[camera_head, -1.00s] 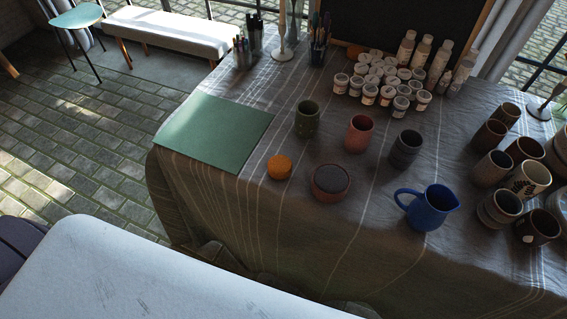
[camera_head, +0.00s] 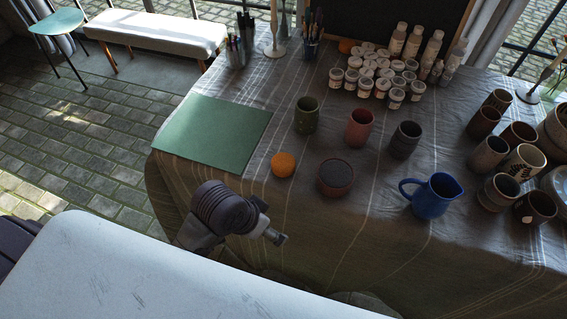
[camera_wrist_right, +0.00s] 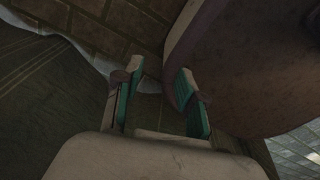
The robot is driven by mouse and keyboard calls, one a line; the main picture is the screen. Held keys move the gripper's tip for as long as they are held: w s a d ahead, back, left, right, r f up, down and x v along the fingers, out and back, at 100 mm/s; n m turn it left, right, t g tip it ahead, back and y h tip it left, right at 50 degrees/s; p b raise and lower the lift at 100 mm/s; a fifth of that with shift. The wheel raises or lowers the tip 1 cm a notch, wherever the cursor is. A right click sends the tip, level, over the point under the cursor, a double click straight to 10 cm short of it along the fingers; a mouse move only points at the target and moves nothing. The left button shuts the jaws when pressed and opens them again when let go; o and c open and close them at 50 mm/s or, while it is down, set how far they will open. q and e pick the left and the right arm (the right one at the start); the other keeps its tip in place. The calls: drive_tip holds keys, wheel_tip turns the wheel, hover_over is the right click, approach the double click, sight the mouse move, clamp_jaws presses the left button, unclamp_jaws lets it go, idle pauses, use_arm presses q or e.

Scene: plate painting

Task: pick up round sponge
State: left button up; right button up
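A round orange sponge (camera_head: 283,165) sits on the cloth-covered table, near its front edge, right of the green mat.
A green mat (camera_head: 213,134) lies left of the sponge. A reddish round dish (camera_head: 335,190) with a dark top stands right of it. Green (camera_head: 306,115), pink (camera_head: 360,127) and dark (camera_head: 405,140) cups stand behind. A blue jug (camera_head: 437,197) and several mugs are at right.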

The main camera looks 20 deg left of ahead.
use_arm(q)
drive_tip(key=w+d+r+m+g+h, duration=0.1)
drive_tip(key=w+d+r+m, duration=0.1)
drive_tip(key=w+d+m, duration=0.3)
wheel_tip(320, 180, up, 10)
drive_tip(key=m+g+y, duration=0.2)
drive_tip(key=g+y, duration=0.1)
drive_tip(key=y, duration=0.1)
hover_over(285, 161)
drive_tip(key=f, duration=0.8)
drive_tip(key=shift+w+a, duration=0.1)
drive_tip(key=shift+a, duration=0.25)
drive_tip(key=shift+d+f, duration=0.2)
drive_tip(key=shift+f, duration=1.15)
drive_tip(key=shift+d+f, duration=0.2)
drive_tip(key=shift+f, duration=1.1)
drive_tip(key=c, duration=1)
use_arm(e)
drive_tip(key=shift+s+a+r, duration=0.15)
drive_tip(key=shift+a+r, duration=0.05)
drive_tip(key=shift+a, duration=0.2)
use_arm(q)
drive_tip(key=shift+r, duration=0.1)
